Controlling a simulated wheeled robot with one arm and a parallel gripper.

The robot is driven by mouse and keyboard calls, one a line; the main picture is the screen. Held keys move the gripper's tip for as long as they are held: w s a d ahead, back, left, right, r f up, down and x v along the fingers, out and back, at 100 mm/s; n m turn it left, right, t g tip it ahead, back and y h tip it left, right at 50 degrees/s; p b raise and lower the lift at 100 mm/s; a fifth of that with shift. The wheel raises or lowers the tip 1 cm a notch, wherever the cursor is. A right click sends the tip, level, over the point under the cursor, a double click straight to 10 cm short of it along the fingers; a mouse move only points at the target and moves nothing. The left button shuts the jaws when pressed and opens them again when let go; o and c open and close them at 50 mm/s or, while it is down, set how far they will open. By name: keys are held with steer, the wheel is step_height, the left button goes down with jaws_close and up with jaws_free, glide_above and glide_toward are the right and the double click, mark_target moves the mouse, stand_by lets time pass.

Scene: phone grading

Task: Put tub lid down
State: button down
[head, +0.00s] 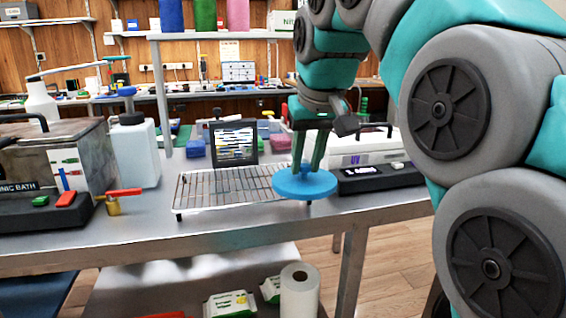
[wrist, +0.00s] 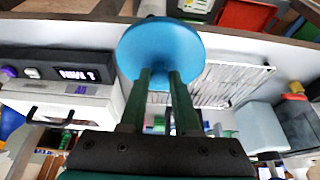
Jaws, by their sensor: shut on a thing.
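The tub lid (head: 306,186) is a round blue disc. It is held roughly level at the right end of the wire rack, near the table's front edge; whether it touches the rack I cannot tell. My gripper (head: 308,163) comes down from above with green fingers shut on the lid's upper side. In the wrist view the lid (wrist: 160,50) sits at the tips of the two fingers (wrist: 160,76). The exact grip point on the lid is partly hidden by the fingers.
The wire rack (head: 225,188) stands on the steel table (head: 150,225), with a dark-framed display (head: 234,143) behind it. A white device with a black front (head: 380,178) is close on the right. A white bottle (head: 134,150) and ultrasonic bath (head: 70,150) stand left.

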steer(key=w+a, duration=0.1)
steer(key=w, duration=0.2)
steer(key=w+a+p, duration=0.1)
steer(key=w+a, duration=0.1)
steer(key=w, duration=0.2)
steer(key=w+a+f, duration=0.1)
steer(key=w, duration=0.2)
steer(key=shift+w+a, duration=0.25)
steer(key=shift+a, duration=0.05)
steer(key=shift+f, duration=1.75)
steer(key=shift+f, duration=0.1)
steer(key=c, duration=0.6)
jaws_free()
steer(key=shift+c, duration=0.2)
